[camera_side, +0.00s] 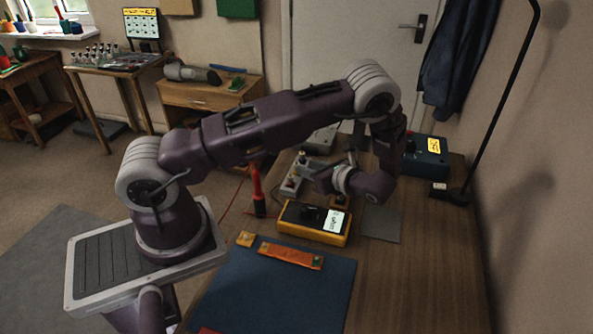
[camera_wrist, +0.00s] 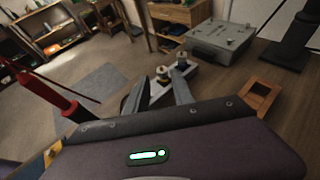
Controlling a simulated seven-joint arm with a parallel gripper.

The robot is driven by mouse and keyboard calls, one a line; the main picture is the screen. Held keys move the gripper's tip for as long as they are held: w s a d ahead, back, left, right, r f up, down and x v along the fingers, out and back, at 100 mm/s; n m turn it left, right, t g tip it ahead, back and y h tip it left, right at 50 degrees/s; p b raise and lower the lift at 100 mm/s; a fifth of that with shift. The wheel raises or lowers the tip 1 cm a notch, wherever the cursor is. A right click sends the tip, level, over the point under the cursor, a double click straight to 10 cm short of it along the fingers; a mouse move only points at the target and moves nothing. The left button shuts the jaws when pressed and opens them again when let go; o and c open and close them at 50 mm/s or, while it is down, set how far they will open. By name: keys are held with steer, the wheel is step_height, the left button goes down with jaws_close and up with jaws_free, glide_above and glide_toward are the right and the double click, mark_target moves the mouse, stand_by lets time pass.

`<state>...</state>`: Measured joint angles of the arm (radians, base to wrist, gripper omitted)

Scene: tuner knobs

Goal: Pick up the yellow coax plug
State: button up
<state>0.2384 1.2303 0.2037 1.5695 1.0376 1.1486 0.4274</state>
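I cannot single out a yellow coax plug for certain. In the side view, a small yellow block (camera_side: 245,239) lies at the corner of the blue mat (camera_side: 255,285). A light grey strip-shaped box (camera_wrist: 160,88) carries upright knob-like pieces (camera_wrist: 163,74) with pale or yellowish tops; it also shows in the side view (camera_side: 291,187). In the wrist view the fingers point towards the grey box. In the side view my gripper (camera_side: 325,179) is low over the table, just right of this box.
A yellow-cased device (camera_side: 315,224) stands just in front of my gripper. A red upright tool (camera_side: 258,190) stands to the left. An orange bar (camera_side: 290,256) lies on the mat. An orange-brown square frame (camera_wrist: 259,98) and a grey box (camera_wrist: 218,40) lie beyond, to the right.

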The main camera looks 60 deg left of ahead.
mark_target(297, 162)
steer(key=x, duration=0.7)
steer(key=shift+w+a+r, duration=0.1)
steer(key=shift+w+r, duration=0.05)
steer(key=shift+r, duration=0.1)
jaws_close()
